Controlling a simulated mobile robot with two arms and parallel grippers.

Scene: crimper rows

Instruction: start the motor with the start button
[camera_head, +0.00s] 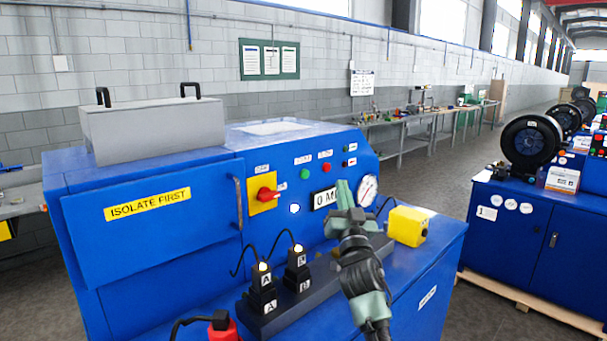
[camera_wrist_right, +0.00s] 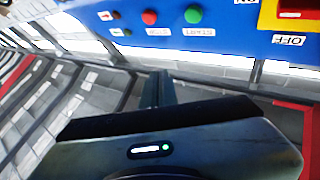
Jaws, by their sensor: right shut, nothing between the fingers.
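A green button (camera_head: 304,174), the likely start button, sits on the blue machine's panel beside a red button (camera_head: 326,167). Both appear upside down in the right wrist view, green (camera_wrist_right: 193,15) and red (camera_wrist_right: 149,17), with small labels. Left of them in the head view is a red rotary switch (camera_head: 265,193) on a yellow plate. Its handle lies roughly level. My right gripper (camera_head: 343,192) is shut and empty, in front of the panel, below and right of the buttons. In the wrist view its fingers (camera_wrist_right: 158,88) point toward the panel, apart from the buttons. My left gripper is out of view.
A display (camera_head: 324,198), a gauge (camera_head: 368,188) and a lit white lamp (camera_head: 294,208) share the panel. On the ledge stand a yellow box (camera_head: 408,226) and black plugs (camera_head: 263,290) with cables. A red object (camera_head: 222,327) shows at the bottom edge.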

